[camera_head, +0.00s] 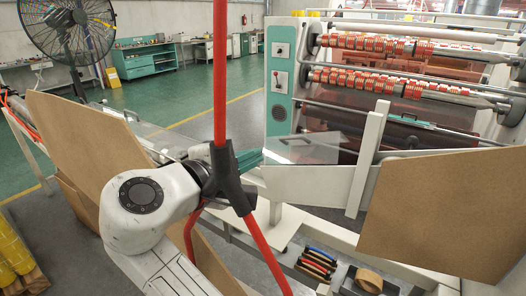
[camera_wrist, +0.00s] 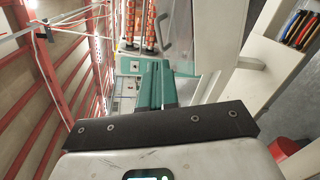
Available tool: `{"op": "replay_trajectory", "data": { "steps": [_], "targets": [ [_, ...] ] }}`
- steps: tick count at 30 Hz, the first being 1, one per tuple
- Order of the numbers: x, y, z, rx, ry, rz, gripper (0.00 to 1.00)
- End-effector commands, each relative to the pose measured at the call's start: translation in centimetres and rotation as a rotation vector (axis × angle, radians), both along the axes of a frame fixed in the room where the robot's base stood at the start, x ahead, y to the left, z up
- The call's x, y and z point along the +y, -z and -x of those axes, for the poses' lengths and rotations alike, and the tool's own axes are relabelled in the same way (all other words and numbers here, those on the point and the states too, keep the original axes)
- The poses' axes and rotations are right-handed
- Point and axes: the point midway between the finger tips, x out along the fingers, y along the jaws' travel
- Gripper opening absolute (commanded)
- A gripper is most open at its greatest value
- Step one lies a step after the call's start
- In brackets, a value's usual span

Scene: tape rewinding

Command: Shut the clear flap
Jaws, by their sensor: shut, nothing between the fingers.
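The clear flap (camera_head: 318,153) is a see-through panel with a small grey handle, low on the front of the rewinding machine beside its white and teal column. It stands out in front of the rollers, and its exact angle is hard to tell. In the wrist view the flap (camera_wrist: 180,42) and its handle show just beyond and to the right of the fingertips. My gripper (camera_head: 258,157) has teal fingers, shut and empty, just left of the flap in the head view. The fingers also show in the wrist view (camera_wrist: 156,66). I cannot tell whether they touch the flap.
The machine's rollers (camera_head: 400,85) carry red and white tape rolls. A brown board (camera_head: 445,210) stands at the right and another (camera_head: 95,150) at the left. Several coloured-handled tools (camera_head: 317,262) and a tape roll (camera_head: 369,280) lie below.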

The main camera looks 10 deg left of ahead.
Motion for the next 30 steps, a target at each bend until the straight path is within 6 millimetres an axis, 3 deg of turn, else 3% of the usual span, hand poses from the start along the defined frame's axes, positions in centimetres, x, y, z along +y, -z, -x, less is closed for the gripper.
{"op": "replay_trajectory", "data": {
  "steps": [9, 15, 21, 30],
  "targets": [
    [-2.5, 0.7, -5.9, 0.001, 0.004, 0.003, 0.00],
    [-3.7, 1.2, -8.8, 0.000, 0.003, 0.001, 0.00],
    [-4.2, 1.6, -10.3, 0.000, 0.001, 0.001, 0.00],
    [-4.3, 1.7, -10.5, 0.000, 0.000, 0.000, 0.00]
  ]
}}
